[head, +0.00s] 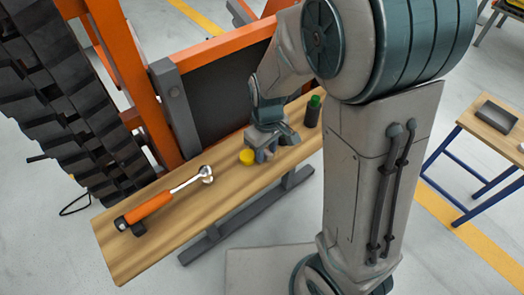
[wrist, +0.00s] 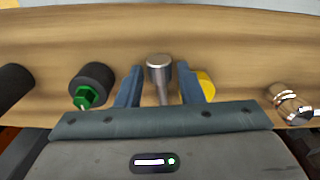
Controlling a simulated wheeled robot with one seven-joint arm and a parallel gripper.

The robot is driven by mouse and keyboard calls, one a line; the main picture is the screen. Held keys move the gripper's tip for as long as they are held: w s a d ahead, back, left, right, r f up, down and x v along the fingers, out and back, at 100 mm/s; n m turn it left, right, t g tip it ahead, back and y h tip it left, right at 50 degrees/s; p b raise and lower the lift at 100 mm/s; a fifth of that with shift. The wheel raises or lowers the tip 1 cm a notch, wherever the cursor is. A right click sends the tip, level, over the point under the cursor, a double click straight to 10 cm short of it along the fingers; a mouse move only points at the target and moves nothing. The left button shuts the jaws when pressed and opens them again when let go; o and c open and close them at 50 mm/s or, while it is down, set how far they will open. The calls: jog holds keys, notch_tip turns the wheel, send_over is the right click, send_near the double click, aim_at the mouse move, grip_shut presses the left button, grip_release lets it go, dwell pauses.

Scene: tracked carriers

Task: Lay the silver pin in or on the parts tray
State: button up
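The silver pin (wrist: 159,72) shows in the wrist view between the two fingers of my gripper (wrist: 160,86), its round head facing the camera. The fingers are apart, with a narrow gap on each side of the pin. In the head view my gripper (head: 266,153) is low over the wooden bench, and I cannot make out the pin there. The parts tray (head: 496,116) is a shallow grey tray on a small table at the far right, well away from my gripper.
On the bench (head: 185,225), a yellow round piece (head: 247,157) is close beside my gripper. A black cylinder with a green top (head: 313,110) stands to the right. The tray's table (head: 465,125) has blue legs; open floor lies between.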

jog(key=shift+f, duration=0.25)
grip_shut()
jog(key=shift+r, duration=0.15)
